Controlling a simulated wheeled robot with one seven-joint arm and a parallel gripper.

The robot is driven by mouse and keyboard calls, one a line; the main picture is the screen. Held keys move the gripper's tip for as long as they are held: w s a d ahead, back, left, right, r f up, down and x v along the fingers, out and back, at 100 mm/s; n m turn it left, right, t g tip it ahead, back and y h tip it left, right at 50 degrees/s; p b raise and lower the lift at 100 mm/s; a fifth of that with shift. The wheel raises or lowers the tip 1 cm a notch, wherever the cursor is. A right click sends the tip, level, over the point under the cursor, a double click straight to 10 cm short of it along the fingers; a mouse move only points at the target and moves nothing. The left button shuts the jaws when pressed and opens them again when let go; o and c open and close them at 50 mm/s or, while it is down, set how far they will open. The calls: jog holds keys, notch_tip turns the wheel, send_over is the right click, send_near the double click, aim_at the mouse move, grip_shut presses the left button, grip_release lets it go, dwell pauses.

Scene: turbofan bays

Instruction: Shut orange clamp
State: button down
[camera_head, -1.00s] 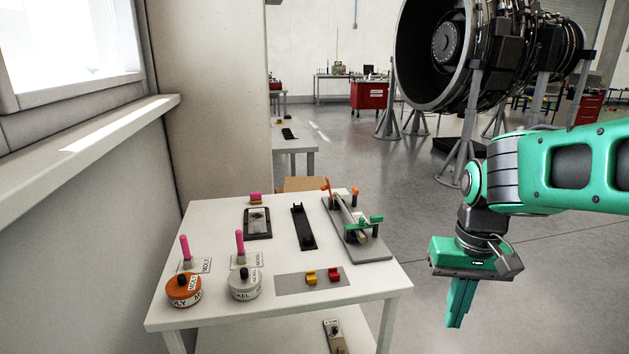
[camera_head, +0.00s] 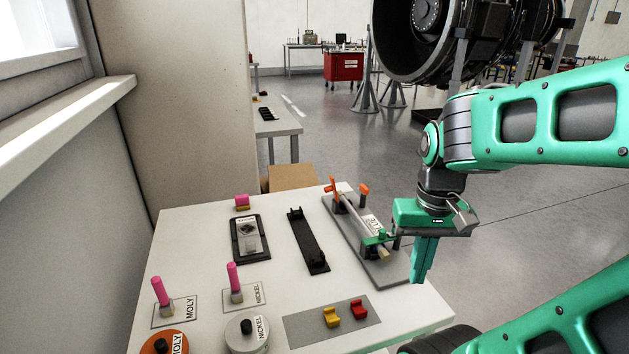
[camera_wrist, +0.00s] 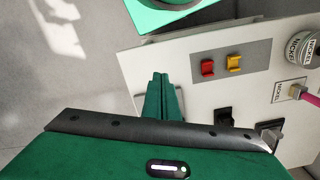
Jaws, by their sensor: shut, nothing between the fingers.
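The orange clamp (camera_head: 333,188) is at the far end of a grey fixture plate (camera_head: 388,268) on the right side of the white table. Its orange arm stands raised, with a second orange-topped post (camera_head: 364,190) to its right. A green clamp (camera_head: 376,239) at the near end lies low across a pale rod (camera_head: 350,217) on the plate. My gripper (camera_head: 424,275) is shut and empty, fingers pointing down, just right of the plate's near end. Its closed fingers show in the wrist view (camera_wrist: 160,85). The orange clamp is not visible in the wrist view.
A black bracket (camera_head: 308,240) and a black-framed tray (camera_head: 250,250) are left of the fixture. Yellow (camera_head: 331,318) and red (camera_head: 359,310) blocks sit on a grey mat (camera_head: 300,331) in front. Pink-handled brushes and labelled jars stand at left.

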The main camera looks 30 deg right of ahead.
jog(key=shift+r, duration=0.1)
notch_tip(320, 180, up, 10)
jog(key=f+n, duration=0.1)
jog(key=n, duration=2.1)
send_over(330, 190)
jog(key=w+a, duration=0.2)
jog(key=a, duration=0.3)
notch_tip(330, 190, down, 8)
jog(key=d, duration=0.2)
jog(key=shift+s+d+f+y, duration=0.2)
jog(key=shift+s+y, duration=0.05)
jog(key=shift+y, duration=0.15)
